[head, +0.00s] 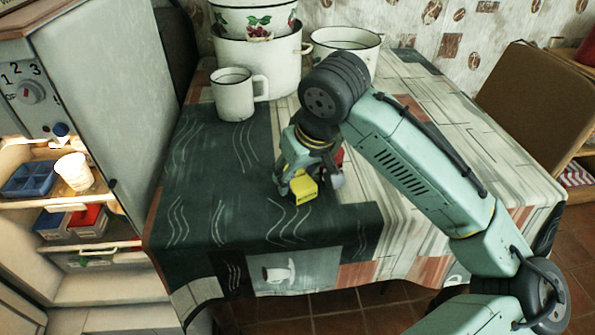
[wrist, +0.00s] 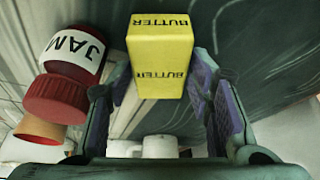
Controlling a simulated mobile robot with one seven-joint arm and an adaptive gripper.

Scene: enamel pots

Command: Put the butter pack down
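The butter pack (head: 303,190) is a small yellow box with dark lettering. It is at my gripper, over the dark part of the tablecloth near the table's front. In the wrist view the butter pack (wrist: 160,55) is between the two fingers, whose pads appear to press on its sides. My gripper (head: 309,186) points down and looks shut on it; its fingers also show in the wrist view (wrist: 162,82). I cannot tell whether the pack's underside touches the cloth.
A jam jar (wrist: 68,75) with a red lid stands close beside my gripper. A white mug (head: 234,95), a large pot (head: 258,65) and another enamel pot (head: 346,45) stand at the back. The dark cloth (head: 225,185) left of my gripper is clear. A fridge (head: 105,90) borders the table's left.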

